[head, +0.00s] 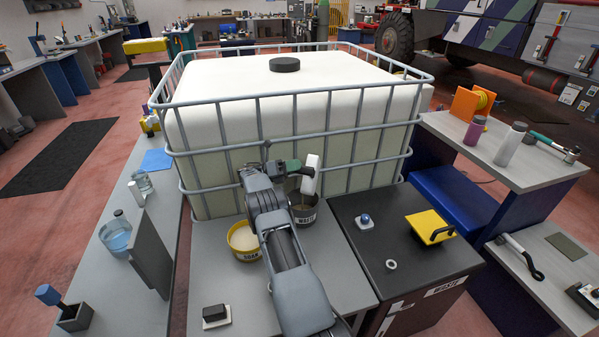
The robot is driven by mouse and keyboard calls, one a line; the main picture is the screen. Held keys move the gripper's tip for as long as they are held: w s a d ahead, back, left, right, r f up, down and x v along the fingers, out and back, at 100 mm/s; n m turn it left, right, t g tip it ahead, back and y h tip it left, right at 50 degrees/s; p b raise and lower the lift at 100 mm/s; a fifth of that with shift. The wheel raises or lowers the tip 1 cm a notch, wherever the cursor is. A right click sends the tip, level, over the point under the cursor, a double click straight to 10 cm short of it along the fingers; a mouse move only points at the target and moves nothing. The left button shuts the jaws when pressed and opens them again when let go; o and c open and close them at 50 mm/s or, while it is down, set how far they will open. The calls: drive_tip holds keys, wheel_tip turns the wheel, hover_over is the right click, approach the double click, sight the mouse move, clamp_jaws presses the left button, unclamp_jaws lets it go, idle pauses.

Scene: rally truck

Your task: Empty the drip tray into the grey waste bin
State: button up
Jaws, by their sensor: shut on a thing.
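A small white thing (311,176), which looks like the drip tray, is tipped up steeply at the end of my arm. My gripper (293,166) is shut on it, near the tank's front cage. My forearm covers part of the area left of the bin.
A large white tank in a grey cage (290,110) stands right behind. A yellow tub (243,240) is left of my arm. A black cabinet (400,245), also labelled WASTE, bears a yellow lid-like plate (428,226). The front of the grey bench (255,285) is mostly clear.

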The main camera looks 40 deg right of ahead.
drive_tip(key=shift+w+a+f, duration=0.1)
drive_tip(key=shift+f, duration=0.1)
drive_tip(key=b, duration=0.1)
drive_tip(key=w+b, duration=0.1)
drive_tip(key=b, duration=0.1)
drive_tip(key=shift+a+f+g+h+b, duration=0.1)
drive_tip(key=shift+a+g+h+b, duration=0.2)
drive_tip(key=shift+b, duration=0.3)
drive_tip(key=b, duration=0.2)
drive_tip(key=w+b, duration=0.1)
drive_tip(key=b, duration=0.2)
drive_tip(key=shift+a+f+n+h, duration=0.1)
drive_tip(key=shift+a+n+h, duration=0.05)
drive_tip(key=shift+n+h, duration=0.15)
drive_tip(key=b, duration=0.4)
drive_tip(key=shift+w+a+g+b, duration=0.25)
drive_tip(key=shift+a+g+b, duration=0.05)
drive_tip(key=shift+b, duration=0.1)
drive_tip(key=shift+w+a+n+h+p, duration=0.2)
drive_tip(key=shift+w+a+h+p, duration=0.15)
drive_tip(key=shift+p, duration=0.25)
drive_tip(key=shift+w+a+n+h+p, duration=0.1)
drive_tip(key=shift+w+n+h+p, duration=0.15)
drive_tip(key=shift+w+p, duration=0.3)
